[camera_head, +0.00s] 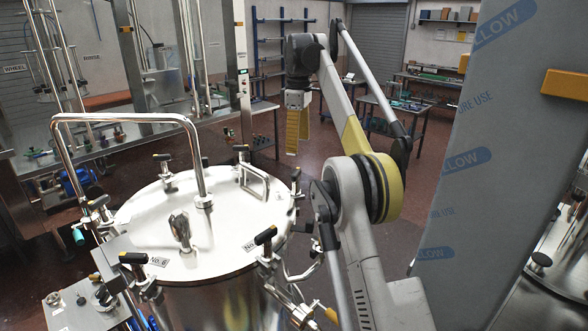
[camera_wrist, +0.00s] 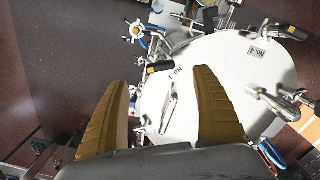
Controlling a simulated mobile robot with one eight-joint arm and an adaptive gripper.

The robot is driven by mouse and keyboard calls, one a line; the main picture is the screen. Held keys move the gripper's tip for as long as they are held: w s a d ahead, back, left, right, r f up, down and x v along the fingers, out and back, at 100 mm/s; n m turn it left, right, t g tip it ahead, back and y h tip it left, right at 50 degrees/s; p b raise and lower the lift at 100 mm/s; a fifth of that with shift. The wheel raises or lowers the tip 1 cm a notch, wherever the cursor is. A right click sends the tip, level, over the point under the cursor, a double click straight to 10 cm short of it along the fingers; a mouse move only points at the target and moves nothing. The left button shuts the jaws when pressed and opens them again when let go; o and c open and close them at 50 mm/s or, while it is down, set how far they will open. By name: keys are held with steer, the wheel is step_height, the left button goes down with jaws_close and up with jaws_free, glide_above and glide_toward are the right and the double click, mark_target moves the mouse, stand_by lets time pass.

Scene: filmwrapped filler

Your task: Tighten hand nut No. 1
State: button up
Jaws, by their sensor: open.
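The hand nut beside a label that seems to read No. 1 has a black handle with a yellow end. In the head view this nut (camera_head: 265,236) is at the front right of the lid rim, its label partly hidden. In the wrist view the nut (camera_wrist: 160,67) lies beyond and between the fingertips, with the label (camera_wrist: 180,73) beside it. My gripper (camera_head: 292,152) hangs fingers-down behind and right of the tank lid (camera_head: 215,215), apart from the nut. In the wrist view my gripper (camera_wrist: 160,78) is open with nothing between its yellow fingers.
A tall curved pipe (camera_head: 125,117) and a lid handle (camera_head: 255,182) rise from the lid. A grey film-wrapped panel (camera_head: 480,170) stands at right.

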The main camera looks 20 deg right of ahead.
mark_target(298, 171)
step_height(298, 171, down, 10)
steer(key=shift+r+b, duration=0.15)
steer(key=shift+b, duration=0.25)
steer(key=c, duration=1.2)
